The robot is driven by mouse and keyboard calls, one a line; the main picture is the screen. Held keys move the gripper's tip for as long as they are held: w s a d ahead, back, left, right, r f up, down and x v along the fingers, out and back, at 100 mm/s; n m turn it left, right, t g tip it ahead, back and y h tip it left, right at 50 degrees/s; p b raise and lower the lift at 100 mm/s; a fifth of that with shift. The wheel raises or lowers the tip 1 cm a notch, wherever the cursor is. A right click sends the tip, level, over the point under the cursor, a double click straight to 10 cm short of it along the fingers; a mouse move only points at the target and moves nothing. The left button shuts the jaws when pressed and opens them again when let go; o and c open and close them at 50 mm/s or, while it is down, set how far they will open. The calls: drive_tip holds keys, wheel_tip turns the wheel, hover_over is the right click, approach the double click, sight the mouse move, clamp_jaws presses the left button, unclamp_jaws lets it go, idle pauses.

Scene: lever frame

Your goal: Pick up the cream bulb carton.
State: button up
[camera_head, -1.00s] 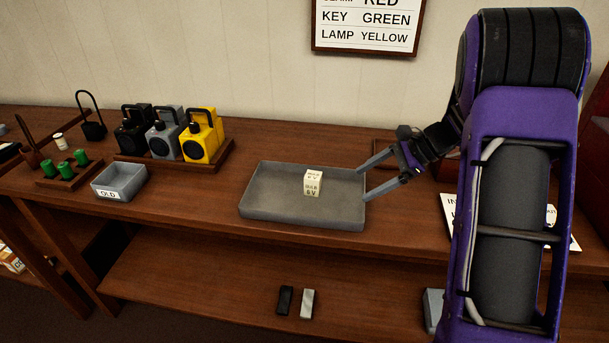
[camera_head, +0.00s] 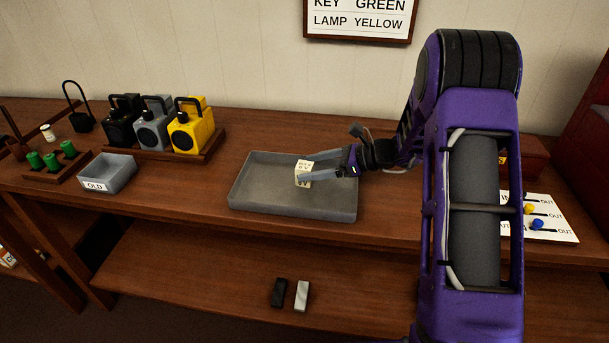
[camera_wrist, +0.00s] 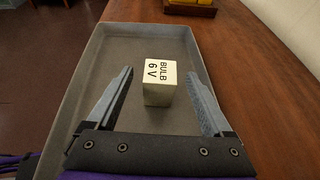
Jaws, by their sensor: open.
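The cream bulb carton (camera_head: 303,172) stands in the grey tray (camera_head: 255,199) on the bench, with black lettering on it. In the wrist view the carton (camera_wrist: 160,83) shows "BULB 6 V" and stands upright, just ahead of and between the fingertips. My gripper (camera_head: 316,176) reaches in from the right over the tray. In the wrist view my gripper (camera_wrist: 160,74) is open, with a finger on each side of the carton and a gap to both. In the head view a finger hides part of the carton.
The tray's low walls surround the carton. Left of it stand a small grey bin marked OLD (camera_head: 107,174) and a rack with black, grey and yellow lamps (camera_head: 190,128). A white board with IN/OUT switches (camera_head: 543,218) lies at the right. Two small blocks (camera_head: 290,294) lie on the lower shelf.

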sight(294, 180)
drive_tip(key=shift+b+x, duration=0.3)
drive_tip(key=shift+x, duration=2.5)
drive_tip(key=shift+d+f, duration=0.1)
drive_tip(key=shift+c, duration=0.2)
clamp_jaws()
